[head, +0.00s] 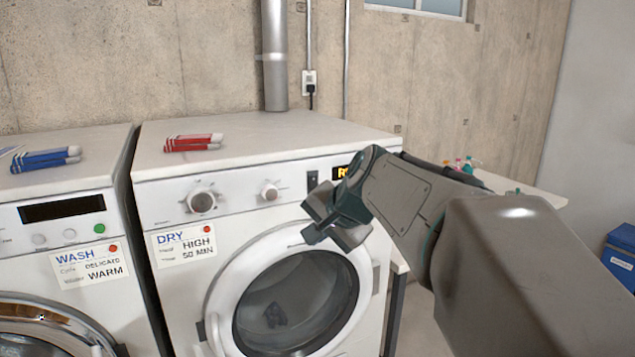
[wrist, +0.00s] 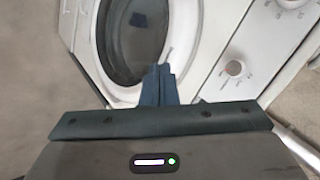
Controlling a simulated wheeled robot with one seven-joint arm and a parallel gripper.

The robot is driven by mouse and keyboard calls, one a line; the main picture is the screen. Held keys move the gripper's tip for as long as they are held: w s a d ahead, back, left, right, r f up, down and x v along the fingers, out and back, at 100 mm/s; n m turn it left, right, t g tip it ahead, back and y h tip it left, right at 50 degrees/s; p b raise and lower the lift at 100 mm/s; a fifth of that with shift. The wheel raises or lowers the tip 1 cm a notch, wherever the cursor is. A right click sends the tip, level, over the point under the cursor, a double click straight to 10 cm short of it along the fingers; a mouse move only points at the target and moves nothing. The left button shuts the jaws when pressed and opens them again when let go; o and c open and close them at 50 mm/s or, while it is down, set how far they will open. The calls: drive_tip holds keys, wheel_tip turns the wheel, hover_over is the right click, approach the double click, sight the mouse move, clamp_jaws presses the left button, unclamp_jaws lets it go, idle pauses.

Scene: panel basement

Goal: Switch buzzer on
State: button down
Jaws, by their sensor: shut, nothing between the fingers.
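The dryer (head: 170,200) is a white front-loader with a note reading DRY, HIGH, 50 MIN. Its panel has a large knob (head: 201,201), a smaller knob (head: 269,191) and a dark upright switch (head: 313,179). No readable label marks which control is the buzzer. A black display (head: 341,172) with yellow characters is partly hidden by my arm. My gripper (head: 318,216) is in front of the panel's right part, just below the dark switch. In the wrist view its fingers (wrist: 158,84) are together and empty, with the dryer door (wrist: 136,35) and a knob (wrist: 235,68) behind.
The washer (head: 65,210) stands left of the dryer across a narrow gap. Red-striped items (head: 193,142) lie on the dryer top, blue ones (head: 45,158) on the washer. A low surface with small bottles (head: 460,163) and a blue box (head: 621,255) are at right.

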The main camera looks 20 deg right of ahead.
drive_tip(key=s+a+f+n+g, duration=0.1)
drive_tip(key=s+a+f+n, duration=0.1)
drive_tip(key=s+f, duration=0.3)
drive_tip(key=s+a+f+n+g+h, duration=0.1)
drive_tip(key=s+a+f+n+g, duration=0.1)
drive_tip(key=s+f+n, duration=0.3)
drive_tip(key=s+a+f+n+g+h, duration=0.1)
drive_tip(key=s+a+f+n+g, duration=0.1)
drive_tip(key=s+f, duration=0.5)
drive_tip(key=shift+s+a+n, duration=0.55)
drive_tip(key=shift+a+n, duration=0.2)
drive_tip(key=shift+n, duration=0.35)
drive_tip(key=shift+r, duration=0.1)
